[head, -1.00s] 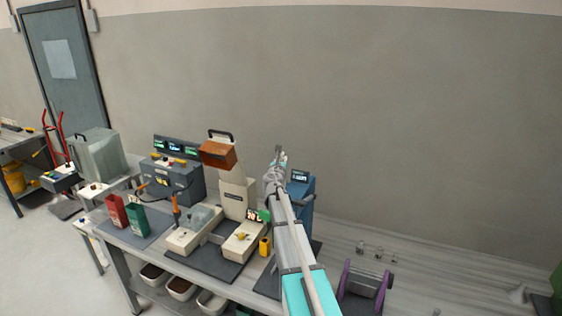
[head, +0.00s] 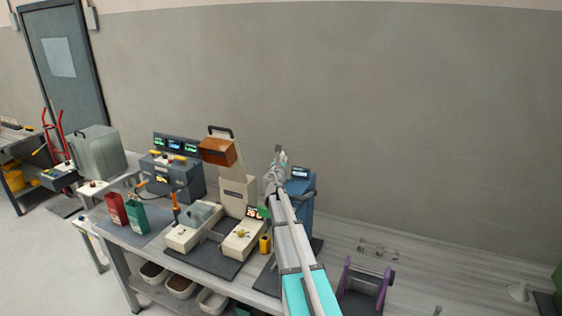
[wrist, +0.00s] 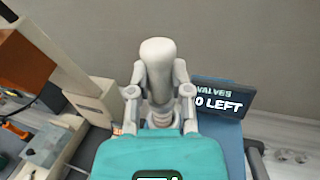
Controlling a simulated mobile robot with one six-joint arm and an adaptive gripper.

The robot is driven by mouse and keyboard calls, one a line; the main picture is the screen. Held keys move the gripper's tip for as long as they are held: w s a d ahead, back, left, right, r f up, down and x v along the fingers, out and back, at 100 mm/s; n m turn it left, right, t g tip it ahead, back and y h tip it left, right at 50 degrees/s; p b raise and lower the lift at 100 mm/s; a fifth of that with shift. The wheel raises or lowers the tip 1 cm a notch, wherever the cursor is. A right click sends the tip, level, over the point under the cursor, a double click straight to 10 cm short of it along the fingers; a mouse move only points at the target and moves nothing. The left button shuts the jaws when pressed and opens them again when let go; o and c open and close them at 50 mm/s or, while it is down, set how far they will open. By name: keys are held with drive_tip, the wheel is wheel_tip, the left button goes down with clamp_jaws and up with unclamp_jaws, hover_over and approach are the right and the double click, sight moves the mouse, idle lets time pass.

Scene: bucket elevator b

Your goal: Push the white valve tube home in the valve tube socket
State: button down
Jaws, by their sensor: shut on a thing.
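My gripper (head: 279,152) is at the end of the raised arm, beside the top of a blue machine (head: 305,195) in the head view. In the wrist view, my gripper (wrist: 158,80) has its grey fingers closed in around a pale, rounded piece (wrist: 158,50), which looks like the white valve tube. The tube's far end cannot be made out. The blue machine also shows in the wrist view (wrist: 233,150), with a dark screen (wrist: 222,98) reading "0 LEFT". The valve tube socket cannot be picked out; the gripper and arm cover that area.
A cream machine with a brown hopper (head: 218,152) stands left of the arm. A grey console (head: 175,177) is farther left. Small clear parts (head: 378,251) lie on the bench to the right, near a purple-sided stand (head: 365,287). Above the gripper is open space before the wall.

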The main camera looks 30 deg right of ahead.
drive_tip(key=shift+f+b, duration=1.35)
drive_tip(key=shift+f, duration=0.1)
drive_tip(key=shift+c, duration=2.4)
unclamp_jaws()
drive_tip(key=v, duration=1.2)
